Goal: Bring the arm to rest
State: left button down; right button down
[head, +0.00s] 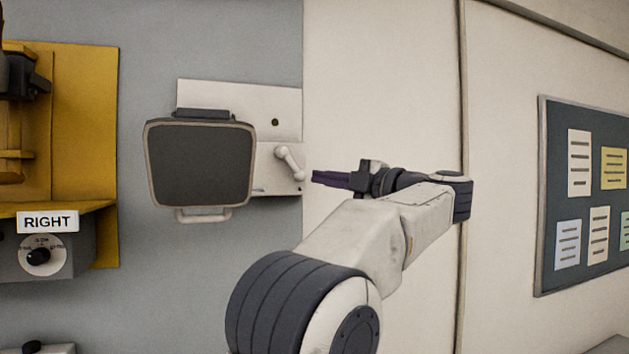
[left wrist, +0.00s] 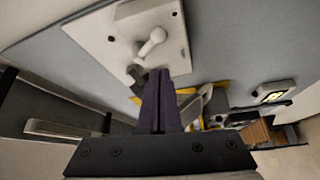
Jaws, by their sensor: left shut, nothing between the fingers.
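My left gripper (head: 316,178) is shut and empty, its dark purple fingers pointing left in the head view. Its tips are just right of a white lever (head: 289,162) on a white wall plate (head: 240,96), with a small gap in the picture. In the left wrist view the closed fingers (left wrist: 160,75) reach up toward the plate (left wrist: 172,22) and its lever (left wrist: 152,43); the tips overlap the plate's lower edge there, and I cannot tell whether they touch. My left arm's pale links run down to the bottom of the head view. My right gripper is not in view.
A dark flap-like panel (head: 200,165) with a light rim covers part of the plate. Left of it is a yellow board (head: 88,110) with a RIGHT label (head: 48,221) and a dial box (head: 38,257). A notice board (head: 585,200) hangs at the right.

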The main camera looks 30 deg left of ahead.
pick_arm(q)
jog(key=shift+s+d, duration=0.1)
jog(key=shift+d, duration=0.4)
